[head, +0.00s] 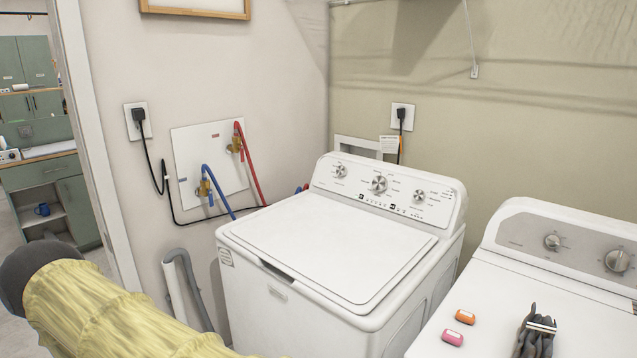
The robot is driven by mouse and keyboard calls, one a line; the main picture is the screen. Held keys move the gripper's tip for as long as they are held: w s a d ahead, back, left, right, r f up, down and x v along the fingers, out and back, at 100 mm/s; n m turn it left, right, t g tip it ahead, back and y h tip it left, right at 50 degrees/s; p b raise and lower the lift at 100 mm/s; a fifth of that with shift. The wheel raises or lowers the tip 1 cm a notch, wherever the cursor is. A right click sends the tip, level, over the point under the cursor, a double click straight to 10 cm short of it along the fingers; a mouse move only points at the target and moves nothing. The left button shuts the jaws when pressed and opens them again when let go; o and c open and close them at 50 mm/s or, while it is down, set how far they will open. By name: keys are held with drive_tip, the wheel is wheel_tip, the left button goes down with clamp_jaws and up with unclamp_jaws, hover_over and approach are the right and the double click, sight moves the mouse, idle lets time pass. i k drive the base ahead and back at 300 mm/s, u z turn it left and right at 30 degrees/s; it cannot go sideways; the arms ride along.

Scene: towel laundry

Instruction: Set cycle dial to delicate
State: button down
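A white top-loading washer (330,262) stands in the corner with its lid closed. Its raised back panel (448,199) carries three silver dials: a left dial (340,171), a larger middle dial (379,184) and a right dial (418,196). The printed labels around them are too small to read, so I cannot tell which setting each points to. My arm, in a yellow sleeve, shows at the lower left.
A second white machine (474,297) with two dials stands at the right. An orange item (465,316), a pink item (452,337) and dark gloves (535,335) lie on it. Red and blue hoses and a grey drain pipe (188,285) run left of the washer. A doorway opens at far left.

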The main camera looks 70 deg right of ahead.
sight(380, 183)
drive_tip(key=z, duration=0.4)
drive_tip(key=k, duration=0.85)
drive_tip(key=z, duration=1.05)
drive_tip(key=i, duration=0.5)
drive_tip(key=u, duration=0.1)
